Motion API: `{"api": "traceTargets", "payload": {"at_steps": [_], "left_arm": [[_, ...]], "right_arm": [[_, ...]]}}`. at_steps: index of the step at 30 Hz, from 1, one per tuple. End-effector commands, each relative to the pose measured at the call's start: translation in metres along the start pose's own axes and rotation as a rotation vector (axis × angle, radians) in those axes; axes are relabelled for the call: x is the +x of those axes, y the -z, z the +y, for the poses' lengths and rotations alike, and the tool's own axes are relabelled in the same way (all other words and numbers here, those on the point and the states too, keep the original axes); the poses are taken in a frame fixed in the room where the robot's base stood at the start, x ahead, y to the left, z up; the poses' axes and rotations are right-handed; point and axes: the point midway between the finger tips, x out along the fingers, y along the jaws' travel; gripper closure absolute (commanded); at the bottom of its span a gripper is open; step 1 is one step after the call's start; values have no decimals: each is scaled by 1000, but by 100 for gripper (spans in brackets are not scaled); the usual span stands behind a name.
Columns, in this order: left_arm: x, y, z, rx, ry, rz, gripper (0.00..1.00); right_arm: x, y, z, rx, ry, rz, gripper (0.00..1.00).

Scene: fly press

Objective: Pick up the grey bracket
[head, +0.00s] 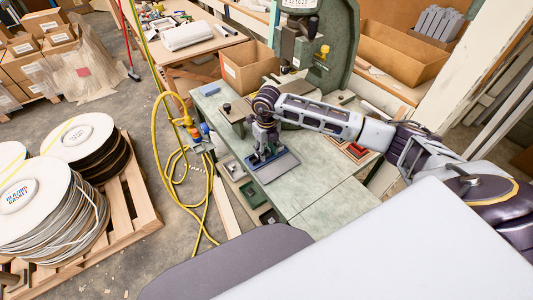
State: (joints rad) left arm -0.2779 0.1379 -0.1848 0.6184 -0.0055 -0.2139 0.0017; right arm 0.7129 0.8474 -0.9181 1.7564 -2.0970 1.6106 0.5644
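My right gripper (264,154) points down over a dark blue-grey mat (284,169) near the left edge of the green worktable. Its fingers are small in the picture, and I cannot tell whether they are open or shut, or whether anything is between them. I cannot pick out a single grey bracket for sure; one at the fingers would be largely hidden by the gripper. Several grey parts (437,22) stand in a row at the upper right, by a cardboard box. My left gripper is not in view.
The green fly press (338,40) stands at the back of the worktable (310,185). An open cardboard box (247,68) is left of it. A yellow hose (156,150) hangs and coils left of the table. Cable reels (84,136) sit on a pallet at the left.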

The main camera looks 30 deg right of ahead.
Motion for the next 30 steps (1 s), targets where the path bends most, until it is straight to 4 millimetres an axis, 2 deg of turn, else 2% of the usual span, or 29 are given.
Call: {"api": "traceTargets", "payload": {"at_steps": [12,21,30], "left_arm": [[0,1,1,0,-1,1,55],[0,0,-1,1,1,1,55],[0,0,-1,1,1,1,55]], "right_arm": [[0,0,0,0,0,-1,62],[0,0,0,0,0,-1,97],[-2,0,0,0,0,-1,97]]}}
